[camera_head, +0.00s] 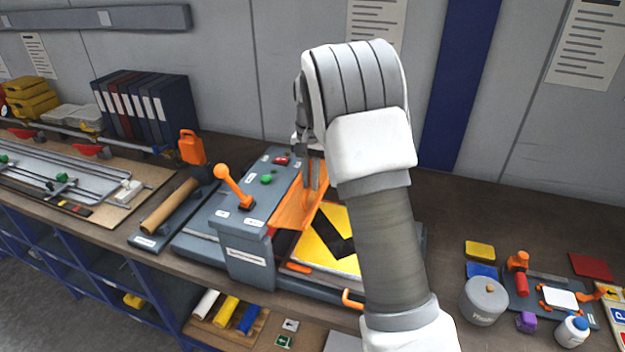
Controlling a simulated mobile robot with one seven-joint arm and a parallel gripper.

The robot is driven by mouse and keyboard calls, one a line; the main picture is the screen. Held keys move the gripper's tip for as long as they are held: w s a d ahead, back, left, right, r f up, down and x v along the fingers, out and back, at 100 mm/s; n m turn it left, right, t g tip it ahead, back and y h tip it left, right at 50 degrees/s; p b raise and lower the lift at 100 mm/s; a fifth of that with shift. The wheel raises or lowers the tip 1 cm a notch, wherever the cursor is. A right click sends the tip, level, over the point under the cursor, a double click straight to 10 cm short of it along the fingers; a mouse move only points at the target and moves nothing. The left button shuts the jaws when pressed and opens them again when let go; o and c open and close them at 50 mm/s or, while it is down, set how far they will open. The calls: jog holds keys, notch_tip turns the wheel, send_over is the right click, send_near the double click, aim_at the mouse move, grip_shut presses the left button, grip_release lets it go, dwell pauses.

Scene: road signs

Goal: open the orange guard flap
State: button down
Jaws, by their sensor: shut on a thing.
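The orange guard flap (290,212) is on the grey press-like machine (247,236) in the middle of the bench. It looks like a sloping orange panel beside the machine's grey housing, above a yellow plate with a black mark (332,235). My gripper (311,185) points down at the flap's upper part, with its fingers shut on the flap. My arm hides the flap's right side and part of the machine. How far the flap stands open is hard to tell.
An orange lever (233,185) and green and red buttons stand on the housing, left of my gripper. A grey pot (483,301) and small tools are at the right. Binders (140,103) stand at the back left. The wall is close behind.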

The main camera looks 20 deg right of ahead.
jog(key=shift+w+a+f, duration=0.15)
jog(key=shift+a+f, duration=0.1)
jog(key=shift+a, duration=0.35)
jog(key=c, duration=0.9)
grip_release()
jog(key=shift+w+a+f, duration=0.1)
jog(key=shift+w, duration=0.05)
jog(key=shift+d, duration=0.2)
jog(key=shift+r, duration=0.4)
notch_tip(320, 180, up, 17)
jog(key=shift+d+f, duration=0.1)
jog(key=shift+d, duration=0.05)
